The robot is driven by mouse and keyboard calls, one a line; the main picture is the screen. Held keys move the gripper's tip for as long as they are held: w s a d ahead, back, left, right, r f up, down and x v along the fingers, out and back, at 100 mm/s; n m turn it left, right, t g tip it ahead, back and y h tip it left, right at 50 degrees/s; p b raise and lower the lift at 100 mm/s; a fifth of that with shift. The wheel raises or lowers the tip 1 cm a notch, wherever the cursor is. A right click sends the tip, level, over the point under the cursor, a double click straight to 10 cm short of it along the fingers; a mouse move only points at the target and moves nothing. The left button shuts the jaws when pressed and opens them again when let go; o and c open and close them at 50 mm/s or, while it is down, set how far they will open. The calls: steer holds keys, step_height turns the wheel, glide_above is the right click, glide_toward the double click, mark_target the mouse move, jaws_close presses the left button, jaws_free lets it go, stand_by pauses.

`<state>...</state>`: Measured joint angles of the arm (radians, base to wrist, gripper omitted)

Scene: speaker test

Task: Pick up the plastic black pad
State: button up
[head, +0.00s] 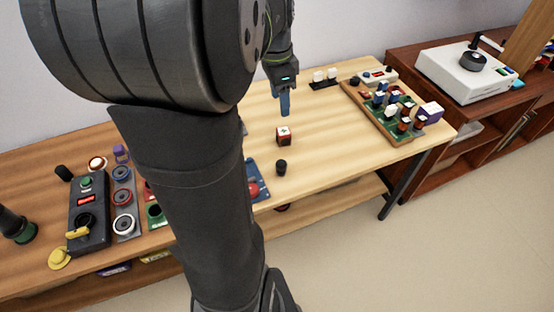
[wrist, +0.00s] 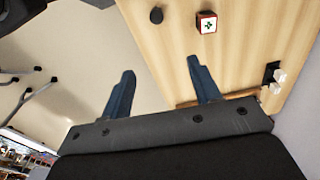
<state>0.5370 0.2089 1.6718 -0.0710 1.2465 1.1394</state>
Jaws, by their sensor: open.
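A small black cylinder (head: 281,168) stands on the light wood table near its front edge; it may be the black pad. It also shows at the top of the wrist view (wrist: 156,15). My gripper (head: 285,104) is above the table, behind a red-and-white cube (head: 283,136) and apart from the cylinder. In the wrist view its two blue fingers (wrist: 160,68) are spread with nothing between them. Another small black piece (head: 355,81) lies farther back by the board.
The cube stands close behind the cylinder. A board of small parts (head: 385,112) and a black holder with white blocks (head: 325,79) are to the right. A control box (head: 88,212) and colored ring stations (head: 123,198) are at left. My arm hides the middle of the table.

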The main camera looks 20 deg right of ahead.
glide_toward(281, 162)
steer(key=shift+m+h, duration=0.4)
steer(key=shift+h, duration=0.1)
step_height(281, 162, down, 6)
steer(key=shift+d+r, duration=0.1)
steer(key=shift+d, duration=0.05)
steer(key=shift+s+d+f, duration=0.1)
steer(key=shift+d+f, duration=0.05)
steer(key=shift+f, duration=1.4)
steer(key=shift+s+d+f, duration=0.1)
steer(key=shift+d+f, duration=0.05)
steer(key=shift+f, duration=1.4)
steer(key=c, duration=1.1)
